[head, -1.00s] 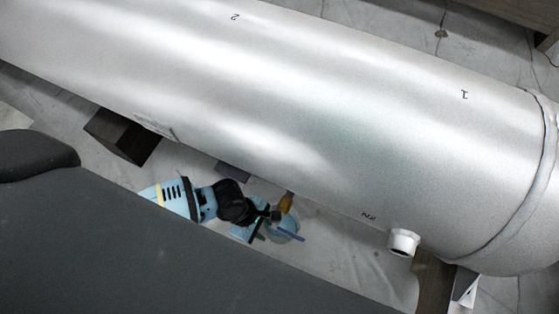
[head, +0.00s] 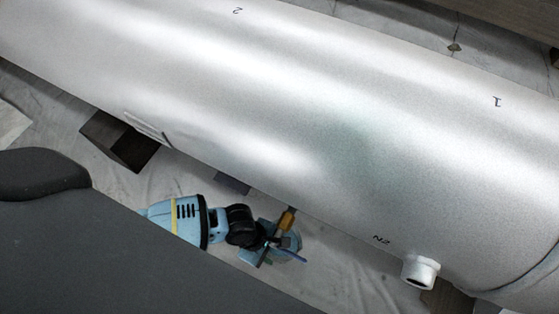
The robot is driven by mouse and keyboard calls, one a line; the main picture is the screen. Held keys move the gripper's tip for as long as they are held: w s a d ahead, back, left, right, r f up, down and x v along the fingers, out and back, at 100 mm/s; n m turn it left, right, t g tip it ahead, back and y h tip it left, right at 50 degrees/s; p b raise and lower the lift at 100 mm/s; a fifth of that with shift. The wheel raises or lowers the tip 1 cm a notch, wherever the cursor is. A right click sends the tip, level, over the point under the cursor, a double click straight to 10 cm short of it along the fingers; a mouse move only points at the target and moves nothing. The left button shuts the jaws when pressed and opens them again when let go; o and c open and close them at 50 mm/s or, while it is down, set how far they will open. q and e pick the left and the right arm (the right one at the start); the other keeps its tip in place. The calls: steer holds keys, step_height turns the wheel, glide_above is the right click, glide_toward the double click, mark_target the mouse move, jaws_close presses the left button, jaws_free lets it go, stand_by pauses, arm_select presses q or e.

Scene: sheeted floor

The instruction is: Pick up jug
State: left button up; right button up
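My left gripper (head: 276,246) is at the end of a light blue and black arm, low beside the near side of a large metal tank. Its fingers are small and tangled in view with a pale blue rounded thing (head: 287,243) and a tan, stick-like part (head: 287,219). I cannot tell whether the pale blue thing is the jug or part of my gripper. No jug can be made out for certain, and the finger gap is not clear. My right gripper is not in view.
The silvery tank (head: 330,130) fills the upper view, with a white pipe stub (head: 420,271) at lower right. A dark block (head: 120,141) sits under its near side. Pale sheeted floor (head: 335,264) shows as a narrow strip along the tank.

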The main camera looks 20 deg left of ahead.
arm_select(q)
jaws_close()
stand_by(1.4)
